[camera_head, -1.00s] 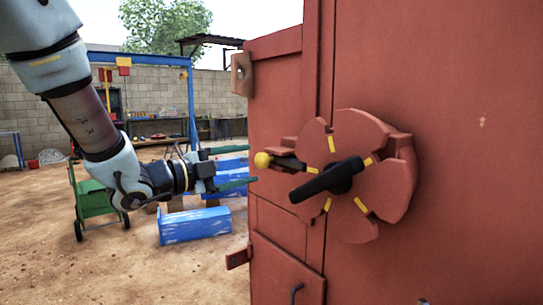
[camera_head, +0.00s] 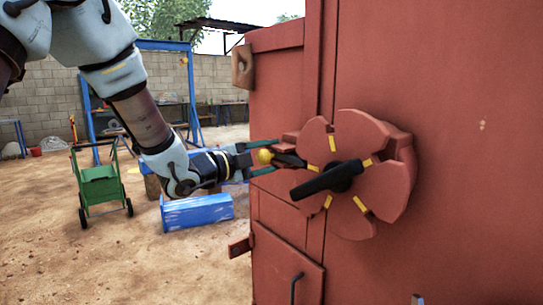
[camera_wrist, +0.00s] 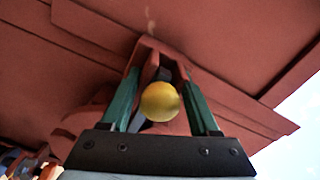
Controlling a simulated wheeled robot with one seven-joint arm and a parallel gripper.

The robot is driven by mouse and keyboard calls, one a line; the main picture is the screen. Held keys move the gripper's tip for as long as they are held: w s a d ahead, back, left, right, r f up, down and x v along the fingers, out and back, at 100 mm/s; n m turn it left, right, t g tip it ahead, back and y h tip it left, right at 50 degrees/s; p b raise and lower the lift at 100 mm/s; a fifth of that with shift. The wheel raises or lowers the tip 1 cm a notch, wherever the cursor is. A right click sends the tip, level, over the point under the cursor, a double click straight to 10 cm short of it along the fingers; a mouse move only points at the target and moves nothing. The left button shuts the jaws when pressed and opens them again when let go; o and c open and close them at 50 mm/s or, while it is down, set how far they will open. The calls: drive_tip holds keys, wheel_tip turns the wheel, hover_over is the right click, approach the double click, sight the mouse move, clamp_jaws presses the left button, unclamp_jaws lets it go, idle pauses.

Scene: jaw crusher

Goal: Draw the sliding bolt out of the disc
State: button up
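The sliding bolt is a dark rod with a yellow ball knob (camera_head: 264,156) at its left end. Its other end reaches into a notch at the left edge of the red disc (camera_head: 375,195). The disc has yellow marks and a black handle (camera_head: 328,179) at its centre. My gripper (camera_head: 262,158) is open, with its green fingers on either side of the knob. In the wrist view the yellow knob (camera_wrist: 160,101) sits between the two fingers (camera_wrist: 162,98), with gaps visible on both sides. The bolt's far end is hidden behind the knob there.
The red crusher body (camera_head: 460,90) fills the right side. A small latch block (camera_head: 240,248) and a lower door (camera_head: 285,270) lie below the bolt. A blue box (camera_head: 197,211) and a green cart (camera_head: 100,185) stand on open dirt at the left.

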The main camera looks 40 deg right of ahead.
clamp_jaws()
idle(1.1)
